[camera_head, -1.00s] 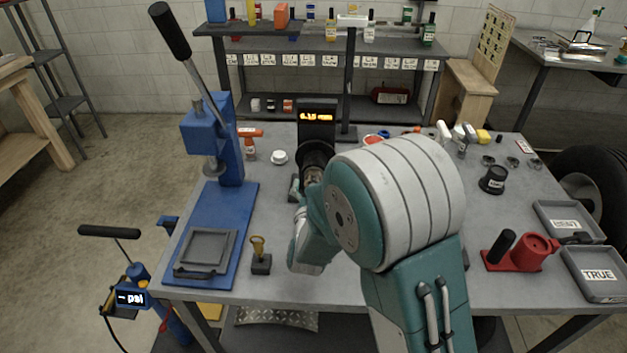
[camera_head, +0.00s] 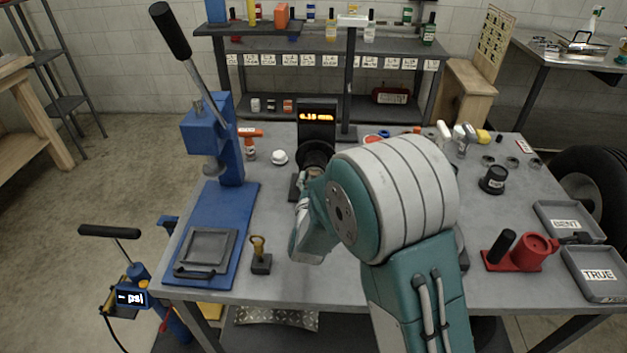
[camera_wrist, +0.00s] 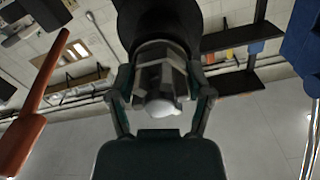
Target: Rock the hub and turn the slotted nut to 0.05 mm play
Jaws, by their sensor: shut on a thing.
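The black hub (camera_head: 316,154) stands upright on the table below a small display (camera_head: 317,117) with orange digits, too blurred to read surely. In the wrist view the dark hub (camera_wrist: 165,22) is at the top centre. A grey faceted nut (camera_wrist: 160,75) with a pale rounded tip sticks out of it towards the camera; its slots cannot be made out. My gripper (camera_wrist: 162,98) has one finger on each side of the nut and is shut on it. In the head view my arm hides most of the gripper and the nut.
A blue press (camera_head: 210,140) with a long lever stands left of the hub. A small brass-topped tool (camera_head: 259,256) stands at the front. On the right are a red fixture (camera_head: 520,253), a black cup (camera_head: 492,180) and trays marked BENT (camera_head: 570,219) and TRUE (camera_head: 598,275).

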